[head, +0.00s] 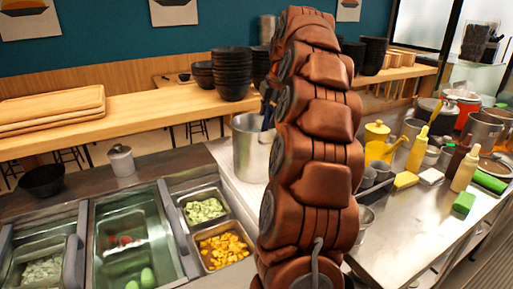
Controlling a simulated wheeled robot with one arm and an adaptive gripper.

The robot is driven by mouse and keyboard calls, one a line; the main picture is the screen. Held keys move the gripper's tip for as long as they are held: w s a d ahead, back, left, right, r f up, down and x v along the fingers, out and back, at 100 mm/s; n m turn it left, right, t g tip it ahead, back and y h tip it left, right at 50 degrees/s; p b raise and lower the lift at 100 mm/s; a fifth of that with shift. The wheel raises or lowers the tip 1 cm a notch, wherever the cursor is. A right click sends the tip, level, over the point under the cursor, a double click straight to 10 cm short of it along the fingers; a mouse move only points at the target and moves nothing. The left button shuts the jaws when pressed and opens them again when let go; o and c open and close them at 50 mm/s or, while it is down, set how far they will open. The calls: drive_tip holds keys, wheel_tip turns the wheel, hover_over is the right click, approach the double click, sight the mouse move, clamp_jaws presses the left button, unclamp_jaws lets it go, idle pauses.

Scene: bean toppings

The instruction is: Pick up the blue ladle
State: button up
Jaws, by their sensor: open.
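A tall steel pot (247,151) stands on the counter just left of my arm. The ladle's lower end is hidden inside the pot. My brown arm runs up the middle of the view and covers part of the pot's right side.
Food bins (222,245) with cut vegetables lie at the lower left. Stacked black bowls (232,75) and wooden trays (52,108) stand on the wooden shelf behind. A yellow watering-can-like jug (378,150), bottles (418,150) and pots crowd the right counter.

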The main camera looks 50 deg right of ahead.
drive_tip(key=shift+x, duration=1.4)
drive_tip(key=shift+c, duration=0.4)
clamp_jaws()
